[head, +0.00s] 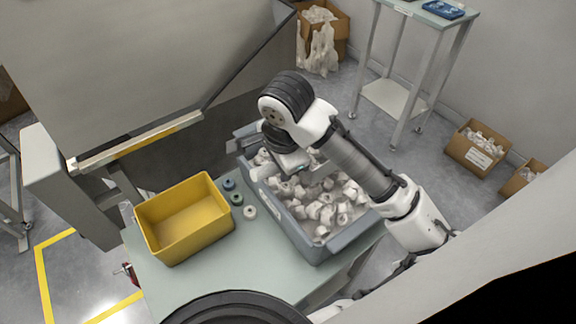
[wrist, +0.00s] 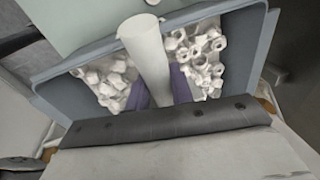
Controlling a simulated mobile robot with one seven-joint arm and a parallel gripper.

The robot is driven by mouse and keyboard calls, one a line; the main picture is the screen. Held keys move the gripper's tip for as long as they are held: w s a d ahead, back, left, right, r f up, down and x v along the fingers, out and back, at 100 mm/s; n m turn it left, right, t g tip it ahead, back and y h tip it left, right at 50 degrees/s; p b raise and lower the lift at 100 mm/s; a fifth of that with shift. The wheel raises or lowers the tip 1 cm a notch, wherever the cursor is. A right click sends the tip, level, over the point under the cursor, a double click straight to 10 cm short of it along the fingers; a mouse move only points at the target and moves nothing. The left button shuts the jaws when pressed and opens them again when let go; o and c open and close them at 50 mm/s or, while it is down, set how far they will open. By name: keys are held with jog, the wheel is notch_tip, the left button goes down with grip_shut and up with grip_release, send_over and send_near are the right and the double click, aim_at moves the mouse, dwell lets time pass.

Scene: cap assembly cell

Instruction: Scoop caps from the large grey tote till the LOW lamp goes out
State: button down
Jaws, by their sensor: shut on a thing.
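The large grey tote (head: 318,246) stands on the right of the table, part full of white caps (head: 325,208). The caps also show in the wrist view (wrist: 205,60), between the tote's grey walls (wrist: 235,50). My gripper (wrist: 162,92) is over the tote. Its purple fingers are shut on a white, tapered tube-like thing (wrist: 147,48), which may be the scoop. The tube's near end is hidden by the gripper, and my arm hides the fingers in the head view. I cannot make out a LOW lamp.
An empty yellow bin (head: 150,228) stands left on the green-grey table (head: 240,265). Blue (head: 229,184), green (head: 237,198) and white (head: 250,212) ring-like pieces lie between bin and tote. A large grey machine (head: 140,60) with a striped edge rises behind. Cardboard boxes (head: 478,152) are at right.

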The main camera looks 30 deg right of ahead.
jog(key=shift+h, duration=0.4)
jog(key=r+p, duration=0.2)
jog(key=a+r+p, duration=0.2)
jog(key=r+p, duration=0.1)
jog(key=shift+s+r+p, duration=0.15)
jog(key=shift+r+p, duration=0.15)
jog(key=shift+r, duration=0.05)
jog(key=shift+a+r+p, duration=0.5)
jog(key=shift+r+p, duration=0.2)
jog(key=shift+r, duration=0.15)
jog(key=shift+f, duration=0.1)
jog(key=d+f+b, duration=0.1)
jog(key=f+b, duration=0.3)
jog(key=b, duration=0.1)
jog(key=d+f+b, duration=0.1)
jog(key=f+b, duration=0.1)
jog(key=shift+d+f, duration=0.3)
jog(key=shift+f, duration=0.05)
jog(key=d+f+y+b, duration=0.2)
jog(key=f+y, duration=0.1)
jog(key=shift+w+d+b, duration=0.3)
jog(key=shift+d+b, duration=0.05)
jog(key=shift+r+m+g+y+p, duration=0.2)
jog(key=shift+m+g+y+p, duration=0.1)
jog(key=shift+y+p, duration=0.7)
jog(key=shift+f+y+p, duration=0.15)
jog(key=shift+y+p, duration=0.35)
jog(key=shift+p, duration=0.2)
